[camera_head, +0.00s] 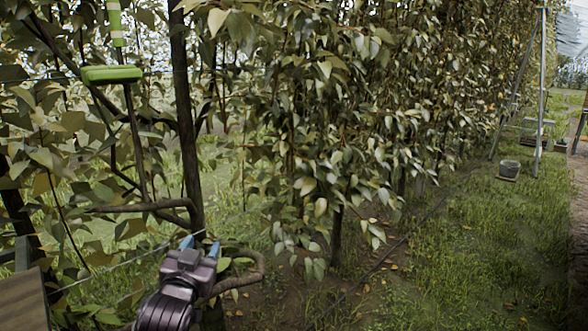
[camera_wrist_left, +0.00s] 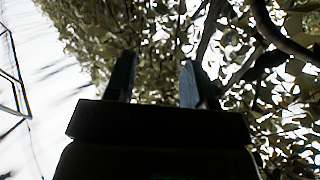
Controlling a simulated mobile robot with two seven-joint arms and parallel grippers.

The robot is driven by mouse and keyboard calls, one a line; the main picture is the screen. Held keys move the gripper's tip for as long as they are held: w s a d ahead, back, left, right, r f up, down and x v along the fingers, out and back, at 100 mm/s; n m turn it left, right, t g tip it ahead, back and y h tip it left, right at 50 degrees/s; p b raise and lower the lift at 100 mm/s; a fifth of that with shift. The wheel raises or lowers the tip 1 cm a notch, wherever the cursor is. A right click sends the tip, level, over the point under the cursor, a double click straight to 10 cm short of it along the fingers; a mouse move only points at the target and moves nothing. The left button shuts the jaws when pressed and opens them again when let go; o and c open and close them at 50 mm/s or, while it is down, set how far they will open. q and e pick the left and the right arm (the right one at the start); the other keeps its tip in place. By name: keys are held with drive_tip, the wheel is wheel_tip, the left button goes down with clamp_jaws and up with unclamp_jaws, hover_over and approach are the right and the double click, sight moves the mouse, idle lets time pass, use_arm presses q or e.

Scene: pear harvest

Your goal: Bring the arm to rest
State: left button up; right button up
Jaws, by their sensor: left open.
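My left gripper (camera_head: 200,245) is low in the left half of the head view, in front of the base of a dark trunk. Its two blue-tipped fingers point up and stand apart, with nothing seen between them. In the left wrist view the open fingers (camera_wrist_left: 158,82) also show, dark against bright sky and leaves, with the gap between them empty. My right gripper is not in either view.
A dark trunk (camera_head: 186,120) and a curved branch (camera_head: 245,268) are close to the gripper. A green object (camera_head: 111,75) hangs upper left. A leafy row (camera_head: 330,130) runs to the back right. Grass (camera_head: 470,250) on the right is open.

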use_arm(q)
drive_tip(key=s+a+f+g, duration=0.2)
drive_tip(key=s+f, duration=0.8)
drive_tip(key=s, duration=0.1)
drive_tip(key=s+a+f+n+g+y, duration=0.1)
drive_tip(key=s+a+f+g, duration=0.2)
drive_tip(key=s+f, duration=0.8)
drive_tip(key=s+a+f+n+g, duration=0.1)
drive_tip(key=s+a+f+g, duration=0.2)
drive_tip(key=s+f, duration=0.7)
drive_tip(key=shift+s+f+y, duration=0.25)
drive_tip(key=shift+s+y, duration=0.05)
drive_tip(key=shift+s, duration=0.45)
